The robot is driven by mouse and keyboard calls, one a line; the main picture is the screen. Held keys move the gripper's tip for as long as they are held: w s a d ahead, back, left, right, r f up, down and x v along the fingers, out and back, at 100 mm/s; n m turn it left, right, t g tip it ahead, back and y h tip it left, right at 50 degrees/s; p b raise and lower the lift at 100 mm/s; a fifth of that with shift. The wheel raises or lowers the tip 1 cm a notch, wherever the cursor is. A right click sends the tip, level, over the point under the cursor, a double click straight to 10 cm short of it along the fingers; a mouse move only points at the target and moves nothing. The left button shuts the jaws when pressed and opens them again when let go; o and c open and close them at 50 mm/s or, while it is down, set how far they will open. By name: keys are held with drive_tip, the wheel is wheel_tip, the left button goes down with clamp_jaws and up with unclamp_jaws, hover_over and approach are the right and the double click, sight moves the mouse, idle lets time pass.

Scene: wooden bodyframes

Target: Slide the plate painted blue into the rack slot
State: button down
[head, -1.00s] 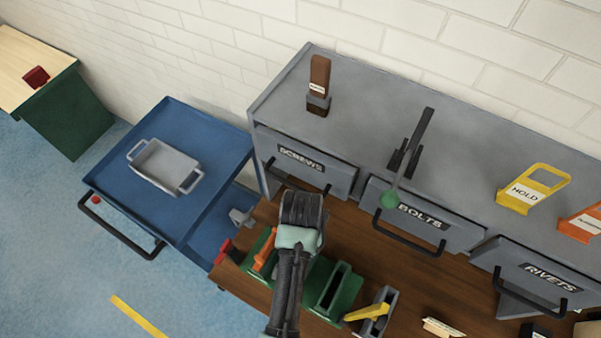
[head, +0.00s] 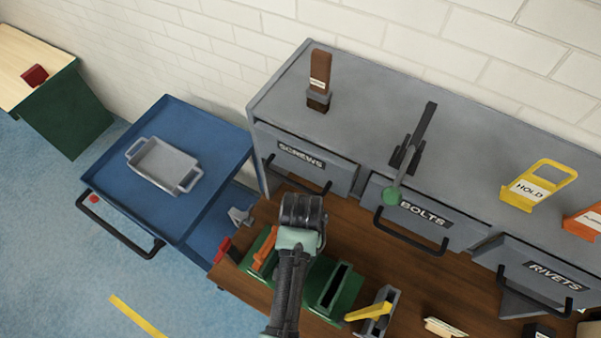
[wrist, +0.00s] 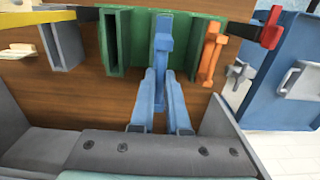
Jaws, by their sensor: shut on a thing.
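A blue plate (wrist: 163,42) shows narrow and nearly edge-on in the wrist view. My gripper (wrist: 162,80) is shut on it, with one finger on each side. The plate's far end is over a green rack (wrist: 133,45); I cannot tell how deep it sits in a slot. An empty rack slot (wrist: 112,42) is to the left of the plate. In the head view the green rack (head: 350,293) lies on the wooden bench, and my arm hides the plate and fingertips.
An orange tool (wrist: 211,50) stands close to the right of the plate, with a red part (wrist: 271,28) beyond. A grey holder with a yellow piece (head: 372,310) is beside the rack. Grey drawers (head: 310,170) rise behind. A blue cart (head: 215,150) carries a grey tray (head: 160,165).

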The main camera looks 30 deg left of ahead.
drive_tip(key=shift+f+b, duration=2.65)
drive_tip(key=shift+f, duration=1.45)
drive_tip(key=c, duration=0.8)
unclamp_jaws()
drive_tip(key=shift+r, duration=0.1)
wheel_tip(320, 180, up, 13)
